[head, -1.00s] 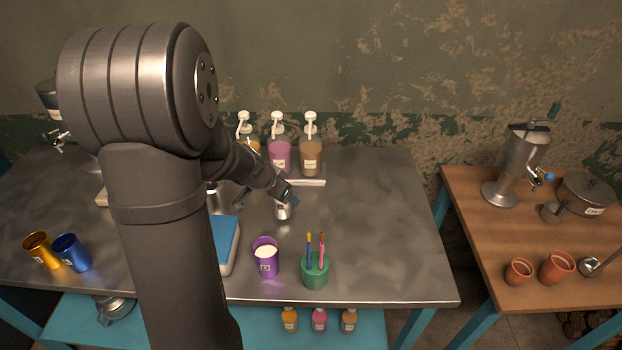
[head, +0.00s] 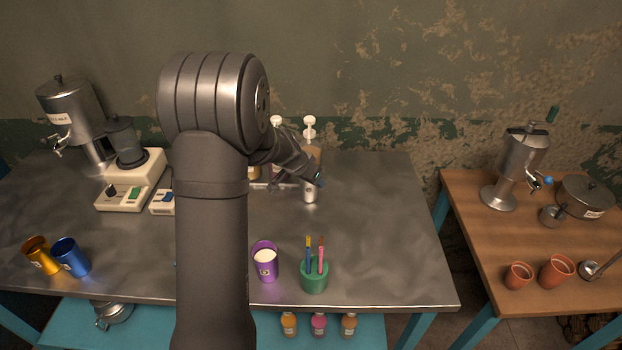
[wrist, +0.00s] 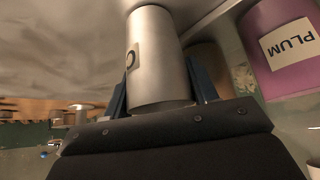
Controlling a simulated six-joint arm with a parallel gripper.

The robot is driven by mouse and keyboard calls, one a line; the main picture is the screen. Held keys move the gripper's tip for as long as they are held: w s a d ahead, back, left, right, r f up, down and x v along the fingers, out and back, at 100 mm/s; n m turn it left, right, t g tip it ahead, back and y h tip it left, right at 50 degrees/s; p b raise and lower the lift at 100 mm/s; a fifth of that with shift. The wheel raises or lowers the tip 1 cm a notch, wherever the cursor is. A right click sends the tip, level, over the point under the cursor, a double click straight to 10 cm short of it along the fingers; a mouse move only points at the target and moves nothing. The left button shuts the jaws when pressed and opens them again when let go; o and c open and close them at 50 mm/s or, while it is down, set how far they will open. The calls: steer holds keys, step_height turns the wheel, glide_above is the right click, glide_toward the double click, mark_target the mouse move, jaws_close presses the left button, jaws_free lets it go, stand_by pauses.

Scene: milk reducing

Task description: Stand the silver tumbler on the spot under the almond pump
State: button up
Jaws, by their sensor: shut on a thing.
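My gripper (head: 318,181) is shut on the silver tumbler (head: 310,194), in front of the rightmost pump bottle. In the wrist view the tumbler (wrist: 152,55) sits between my two blue fingers (wrist: 160,90). I cannot tell whether its base touches anything. The brown pump bottle (head: 315,154) is partly hidden by my arm, and its label cannot be read, so I cannot confirm it is almond. The purple bottle labelled PLUM (wrist: 262,55) shows in the wrist view. The spot under the pump is not clearly visible.
A purple cup (head: 264,262) with white contents and a green brush holder (head: 314,277) stand near the front edge. Gold (head: 40,255) and blue (head: 71,257) cups are at left. The metal table (head: 385,225) is clear on the right.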

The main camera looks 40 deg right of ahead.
steer(key=o, duration=1.1)
steer(key=shift+f, duration=0.15)
steer(key=shift+a+r, duration=0.1)
steer(key=shift+r, duration=0.2)
steer(key=v, duration=1.1)
steer(key=shift+a+r, duration=0.15)
steer(key=shift+r, duration=0.15)
steer(key=x, duration=1.1)
steer(key=shift+f, duration=0.2)
steer(key=shift+d+f, duration=0.25)
steer(key=shift+f, duration=0.2)
steer(key=shift+r, duration=0.2)
